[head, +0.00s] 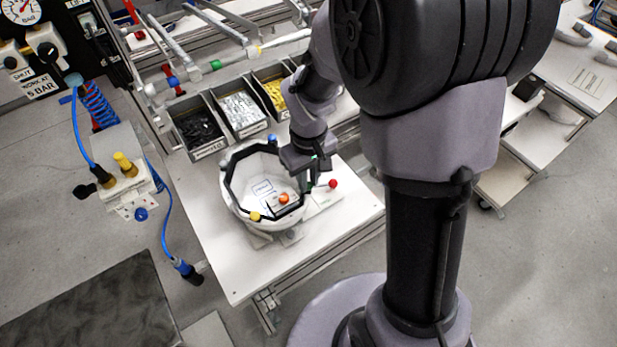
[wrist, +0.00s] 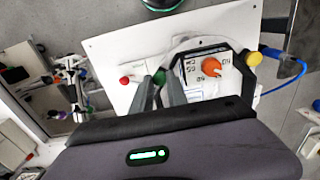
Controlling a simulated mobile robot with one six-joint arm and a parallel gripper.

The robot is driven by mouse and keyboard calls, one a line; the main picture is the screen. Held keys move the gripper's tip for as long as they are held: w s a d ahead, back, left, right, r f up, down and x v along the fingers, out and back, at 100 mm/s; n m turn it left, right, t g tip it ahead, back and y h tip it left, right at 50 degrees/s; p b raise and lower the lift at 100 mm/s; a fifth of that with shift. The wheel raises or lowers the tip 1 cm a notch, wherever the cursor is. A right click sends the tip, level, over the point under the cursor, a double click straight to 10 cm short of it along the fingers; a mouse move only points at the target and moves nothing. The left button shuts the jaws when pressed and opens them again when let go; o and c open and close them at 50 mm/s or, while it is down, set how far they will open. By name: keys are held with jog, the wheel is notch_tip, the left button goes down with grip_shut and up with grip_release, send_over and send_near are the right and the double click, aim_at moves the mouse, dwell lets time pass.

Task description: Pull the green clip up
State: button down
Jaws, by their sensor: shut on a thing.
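The helmet shell (head: 232,188) is white with a black rim and stands on a small white bench. The green clip (wrist: 159,76) sits at the shell's rim, between the two fingers of my gripper (wrist: 161,86) in the wrist view. My gripper (head: 308,170) reaches down at the shell's right side in the head view and is shut on the green clip. The fingers and wrist hide most of the clip. A yellow clip (head: 255,216) is on the near rim and a blue clip (head: 272,139) on the far rim.
An orange knob (head: 284,198) shows inside the shell's opening. A red knob (head: 333,183) stands close to the right of my gripper. Bins of black (head: 196,128), silver (head: 240,110) and yellow parts (head: 274,94) line the back. The bench front (head: 240,265) is clear.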

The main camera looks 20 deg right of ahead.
aim_at(309, 185)
jog(key=shift+r+p, duration=0.45)
jog(key=shift+r, duration=0.25)
jog(key=c, duration=1.3)
grip_release()
jog(key=shift+f, duration=0.1)
notch_tip(309, 185, up, 17)
jog(key=p, duration=0.3)
jog(key=shift+r, duration=0.2)
jog(key=shift+f, duration=0.1)
